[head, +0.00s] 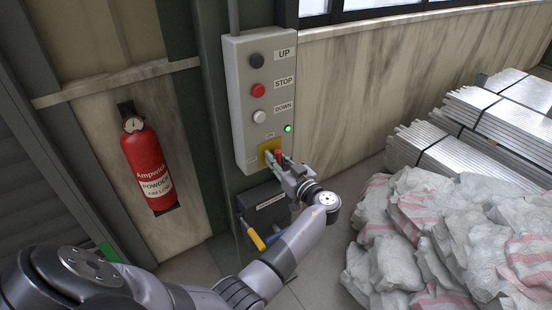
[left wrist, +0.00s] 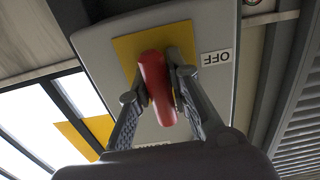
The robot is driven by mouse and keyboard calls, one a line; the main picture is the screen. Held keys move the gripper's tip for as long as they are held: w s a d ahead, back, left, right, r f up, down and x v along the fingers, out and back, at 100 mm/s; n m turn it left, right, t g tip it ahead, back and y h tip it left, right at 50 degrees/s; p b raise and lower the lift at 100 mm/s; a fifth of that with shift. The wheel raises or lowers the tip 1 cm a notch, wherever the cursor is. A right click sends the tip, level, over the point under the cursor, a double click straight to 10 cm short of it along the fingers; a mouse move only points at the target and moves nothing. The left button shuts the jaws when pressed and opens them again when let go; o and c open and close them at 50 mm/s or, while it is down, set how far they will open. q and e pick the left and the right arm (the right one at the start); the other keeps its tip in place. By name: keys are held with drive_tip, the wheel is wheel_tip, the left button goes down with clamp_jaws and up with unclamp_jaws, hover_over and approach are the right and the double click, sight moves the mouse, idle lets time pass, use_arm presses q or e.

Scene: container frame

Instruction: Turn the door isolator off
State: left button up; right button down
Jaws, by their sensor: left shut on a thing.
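The door isolator is a red handle on a yellow plate (head: 265,146) low on the grey control box (head: 240,100). In the left wrist view the red handle (left wrist: 155,85) stands out from the yellow plate (left wrist: 125,48), with an OFF label (left wrist: 217,57) to the right. My left gripper (head: 281,159) is at the handle. In the left wrist view its two fingers (left wrist: 158,92) are closed around the red handle, one on each side. Part of the handle is hidden by the fingers in the head view. My right gripper is not in view.
Above the isolator are UP, STOP and DOWN buttons (head: 258,90) and a lit green lamp (head: 288,128). A dark box (head: 262,200) is below. A fire extinguisher (head: 146,163) hangs left. White sacks (head: 420,235) and bundled metal lengths (head: 460,150) lie right.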

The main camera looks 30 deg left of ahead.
use_arm(q)
clamp_jaws()
